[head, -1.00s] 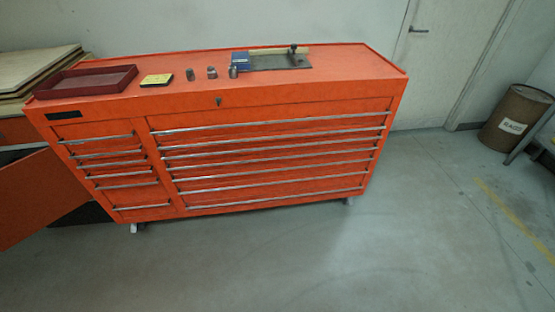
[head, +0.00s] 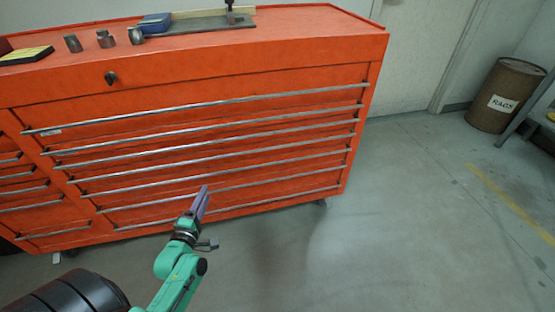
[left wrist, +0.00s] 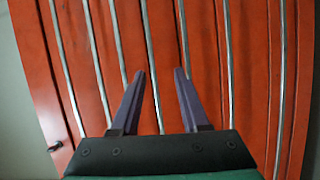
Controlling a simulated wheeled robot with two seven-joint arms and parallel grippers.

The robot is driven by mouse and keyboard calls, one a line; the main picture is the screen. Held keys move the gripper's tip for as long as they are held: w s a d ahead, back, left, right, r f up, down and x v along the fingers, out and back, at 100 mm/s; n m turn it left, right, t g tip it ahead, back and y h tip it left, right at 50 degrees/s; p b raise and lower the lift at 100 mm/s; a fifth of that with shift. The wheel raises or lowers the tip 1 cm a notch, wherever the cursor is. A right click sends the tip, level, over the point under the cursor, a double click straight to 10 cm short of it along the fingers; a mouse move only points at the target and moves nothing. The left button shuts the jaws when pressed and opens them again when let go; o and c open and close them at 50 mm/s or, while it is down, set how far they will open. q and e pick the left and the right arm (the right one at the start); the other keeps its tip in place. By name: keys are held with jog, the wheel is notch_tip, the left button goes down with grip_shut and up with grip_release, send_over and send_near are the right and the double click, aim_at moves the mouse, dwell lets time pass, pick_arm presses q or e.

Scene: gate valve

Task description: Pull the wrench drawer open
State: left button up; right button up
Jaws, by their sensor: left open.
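The orange tool chest (head: 250,50) fills the left and middle of the head view. Its wide drawers, all shut, have long silver handles, such as the top one (head: 200,106). A small label (head: 50,132) is at the left of the top wide drawer; no readable text tells which is the wrench drawer. My left gripper (head: 204,188) is in front of the lower wide drawers, its purple fingers pointing at the chest. In the left wrist view the gripper (left wrist: 159,72) is open and empty, with one handle (left wrist: 150,60) showing between the fingers. My right gripper is out of view.
Metal cylinders (head: 105,39), a yellow-topped block (head: 26,55) and a vise-like fixture (head: 205,20) stand on the chest top. Narrow drawers (head: 30,190) are at the left. A rags drum (head: 507,95) stands back right. The floor (head: 400,220) right of the chest is clear.

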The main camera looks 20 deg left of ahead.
aim_at(220, 158)
pick_arm(q)
jog(key=x, duration=0.4)
jog(key=r+b+x, duration=0.1)
jog(key=x, duration=0.4)
jog(key=r+b+x, duration=0.1)
jog(key=x, duration=0.4)
jog(key=shift+w, duration=0.15)
jog(key=shift+w+a, duration=0.1)
jog(key=shift+w, duration=0.1)
grip_shut()
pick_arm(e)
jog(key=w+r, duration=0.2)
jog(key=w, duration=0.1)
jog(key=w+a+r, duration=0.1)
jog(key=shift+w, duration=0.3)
